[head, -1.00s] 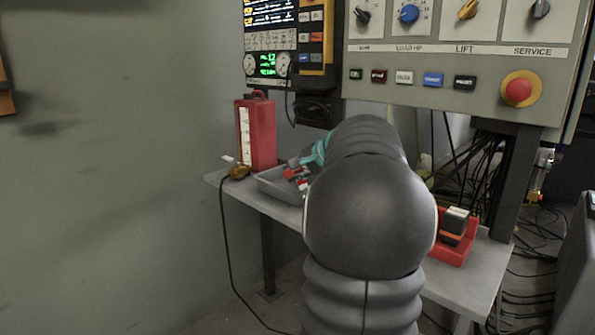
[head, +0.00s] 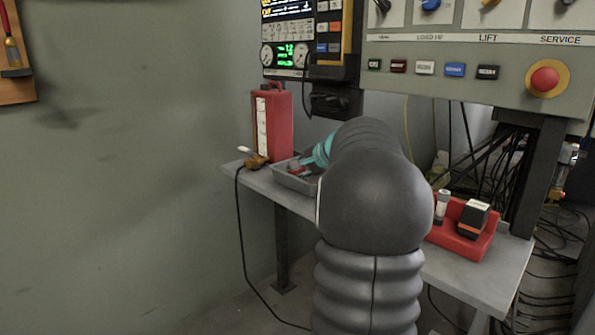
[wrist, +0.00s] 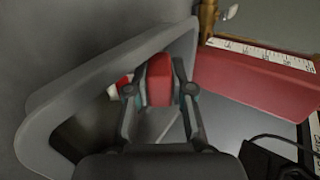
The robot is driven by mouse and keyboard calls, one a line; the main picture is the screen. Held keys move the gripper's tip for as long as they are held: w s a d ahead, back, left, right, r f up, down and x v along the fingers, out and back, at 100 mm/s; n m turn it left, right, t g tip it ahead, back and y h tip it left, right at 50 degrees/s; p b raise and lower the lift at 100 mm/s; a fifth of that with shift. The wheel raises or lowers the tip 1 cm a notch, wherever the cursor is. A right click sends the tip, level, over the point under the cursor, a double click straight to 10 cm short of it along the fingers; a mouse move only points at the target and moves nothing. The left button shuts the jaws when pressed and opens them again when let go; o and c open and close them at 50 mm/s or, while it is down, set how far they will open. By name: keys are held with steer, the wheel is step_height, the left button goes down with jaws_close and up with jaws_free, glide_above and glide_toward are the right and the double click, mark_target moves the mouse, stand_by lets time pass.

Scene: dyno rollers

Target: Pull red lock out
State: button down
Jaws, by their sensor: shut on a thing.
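A red lock (wrist: 159,78) shows in the wrist view as a red block between the two dark fingers of my gripper (wrist: 159,90). The fingers are shut on its sides. It is over or inside a grey tray (wrist: 60,105); I cannot tell whether it touches the tray floor. A smaller red and white piece (wrist: 119,87) is just left of the fingers. In the head view, the grey tray (head: 296,183) sits on the bench, and my gripper's teal part (head: 322,152) reaches into it. My arm hides much of the tray's right side.
A tall red box (head: 273,122) with a white scale stands behind the tray. A brass fitting (head: 256,161) with a black cable lies at the bench's left end. A red holder (head: 470,240) with a black block is at right. The control panel (head: 470,90) overhangs the bench.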

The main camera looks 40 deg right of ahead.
steer(key=c, duration=0.9)
jaws_free()
steer(key=shift+c, duration=0.2)
steer(key=v, duration=1.2)
